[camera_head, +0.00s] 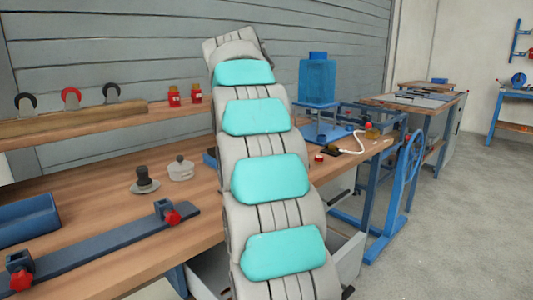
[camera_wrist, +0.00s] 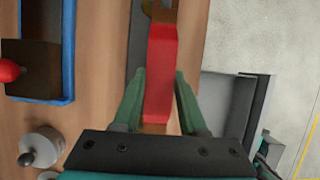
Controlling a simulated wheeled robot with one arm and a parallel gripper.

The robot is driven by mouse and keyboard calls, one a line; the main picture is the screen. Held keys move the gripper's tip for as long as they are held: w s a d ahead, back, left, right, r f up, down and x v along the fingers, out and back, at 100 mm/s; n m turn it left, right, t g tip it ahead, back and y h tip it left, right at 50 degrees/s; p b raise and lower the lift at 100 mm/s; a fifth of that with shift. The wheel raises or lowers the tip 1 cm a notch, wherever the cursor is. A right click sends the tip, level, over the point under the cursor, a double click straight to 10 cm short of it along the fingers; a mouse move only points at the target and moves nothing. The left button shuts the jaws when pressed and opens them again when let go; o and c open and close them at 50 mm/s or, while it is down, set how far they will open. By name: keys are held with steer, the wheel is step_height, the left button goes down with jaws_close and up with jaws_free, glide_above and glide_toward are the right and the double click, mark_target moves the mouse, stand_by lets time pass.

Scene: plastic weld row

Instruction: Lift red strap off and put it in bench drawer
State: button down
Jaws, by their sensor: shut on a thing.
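In the wrist view my gripper (camera_wrist: 162,82) has its green fingers shut on the red strap (camera_wrist: 161,65), a bright red oblong piece. A brown part shows at its far end; I cannot tell whether the strap touches anything below. In the head view my arm hides my gripper and the strap. The bench drawer (camera_wrist: 240,108) is a grey open box to the right of my gripper, beside the bench edge. In the head view the drawer (camera_head: 347,262) stands pulled out below the bench, partly behind my arm.
A blue tray (camera_wrist: 69,60) lies left in the wrist view.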

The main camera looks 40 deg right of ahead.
steer(key=s+r+b, duration=0.1)
steer(key=s, duration=1.2)
steer(key=shift+s+a+r, duration=0.15)
steer(key=shift+s+a, duration=0.2)
steer(key=shift+a, duration=0.1)
